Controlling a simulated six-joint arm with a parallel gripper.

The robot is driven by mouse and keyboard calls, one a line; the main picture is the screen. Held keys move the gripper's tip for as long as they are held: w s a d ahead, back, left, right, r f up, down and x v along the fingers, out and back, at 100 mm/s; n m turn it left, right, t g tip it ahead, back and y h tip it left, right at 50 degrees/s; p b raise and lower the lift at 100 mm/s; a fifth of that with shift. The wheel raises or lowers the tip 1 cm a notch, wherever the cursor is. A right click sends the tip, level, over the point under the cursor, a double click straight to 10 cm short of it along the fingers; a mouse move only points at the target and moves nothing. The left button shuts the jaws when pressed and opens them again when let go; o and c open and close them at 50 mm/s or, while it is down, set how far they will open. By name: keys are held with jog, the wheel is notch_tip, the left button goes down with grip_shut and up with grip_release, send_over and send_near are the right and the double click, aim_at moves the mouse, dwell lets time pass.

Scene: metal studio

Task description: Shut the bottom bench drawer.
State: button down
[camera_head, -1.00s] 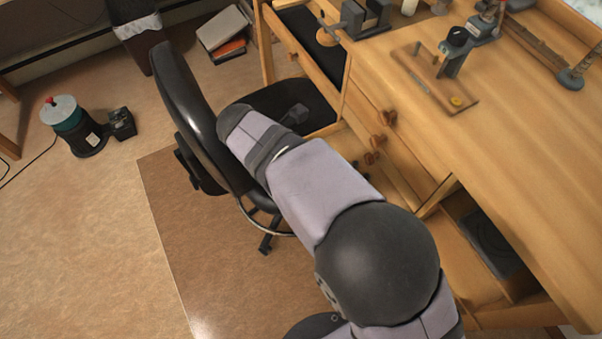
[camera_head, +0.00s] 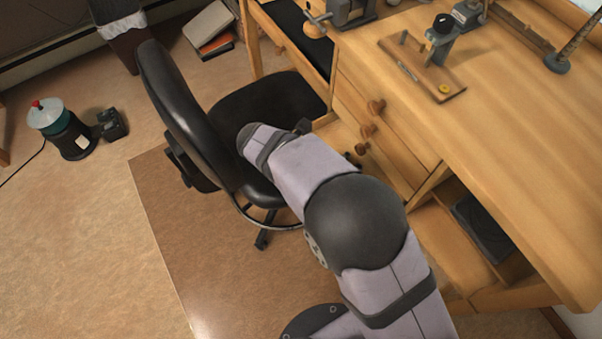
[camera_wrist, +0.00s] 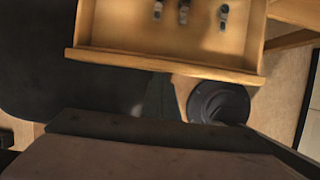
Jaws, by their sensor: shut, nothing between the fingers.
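The bench drawer (camera_wrist: 165,61) is pulled out in the wrist view; its wooden front runs across the upper part. Three small dark and metallic items lie inside it. In the head view a pale strip of the open drawer (camera_head: 338,138) shows beside the bench's drawer fronts, partly hidden by my arm. My gripper (camera_wrist: 160,97) is shut and empty, low in the wrist view, on the outer side of the drawer front. I cannot tell whether it touches the front. In the head view its fingertips are hard to make out above the chair seat.
A black office chair (camera_head: 180,115) stands close beside my arm, its seat near the open drawer. The wooden bench (camera_head: 500,150) with tools lies to the right. Upper drawers with round knobs (camera_head: 376,106) are shut.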

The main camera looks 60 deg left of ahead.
jog(key=shift+w, duration=0.1)
jog(key=w+p, duration=0.3)
jog(key=w, duration=1)
jog(key=shift+w, duration=0.1)
jog(key=shift+r, duration=0.1)
